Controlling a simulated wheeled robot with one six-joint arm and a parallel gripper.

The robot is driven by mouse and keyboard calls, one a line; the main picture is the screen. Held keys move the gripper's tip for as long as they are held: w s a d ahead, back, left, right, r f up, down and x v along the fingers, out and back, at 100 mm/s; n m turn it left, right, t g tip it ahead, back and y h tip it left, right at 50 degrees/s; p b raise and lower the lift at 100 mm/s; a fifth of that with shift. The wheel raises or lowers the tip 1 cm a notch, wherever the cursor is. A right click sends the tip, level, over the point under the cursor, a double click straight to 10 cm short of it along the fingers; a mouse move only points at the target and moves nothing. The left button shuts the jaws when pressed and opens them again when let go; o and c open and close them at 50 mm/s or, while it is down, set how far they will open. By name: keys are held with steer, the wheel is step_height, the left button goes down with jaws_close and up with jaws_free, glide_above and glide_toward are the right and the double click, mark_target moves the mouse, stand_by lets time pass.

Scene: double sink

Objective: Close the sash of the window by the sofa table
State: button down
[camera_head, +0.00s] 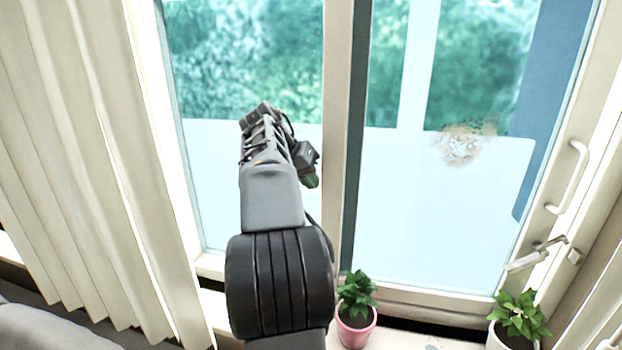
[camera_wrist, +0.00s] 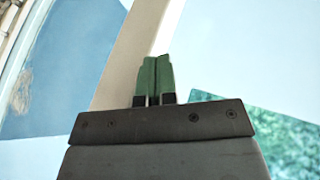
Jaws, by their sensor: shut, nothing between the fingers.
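The window's right pane sash (camera_head: 445,293) has a pale frame with an upright handle (camera_head: 570,178) on its right side and a lever latch (camera_head: 537,255) below it. A pale upright post (camera_head: 336,110) with a dark strip beside it divides the panes. I cannot tell how far the sash stands open. My gripper (camera_head: 311,180) is left of this post, in front of the left pane, partly hidden by my arm. In the wrist view, its green fingers (camera_wrist: 154,62) are together and empty, with a pale frame bar behind them. I cannot tell whether they touch it.
A pink potted plant (camera_head: 356,325) stands on the sill below the post. A white potted plant (camera_head: 518,322) stands at the lower right. A pale curtain (camera_head: 95,150) hangs at the left. A grey sofa-like edge (camera_head: 35,328) shows at the lower left.

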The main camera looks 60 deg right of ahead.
mark_target(334, 186)
stand_by(0.3)
steer(key=s, duration=0.2)
steer(key=s+d+b, duration=0.1)
steer(key=s, duration=0.1)
steer(key=shift+s+d, duration=0.2)
steer(key=shift+s, duration=0.15)
steer(key=shift+w, duration=0.1)
steer(key=p+v, duration=0.1)
steer(key=v, duration=1.3)
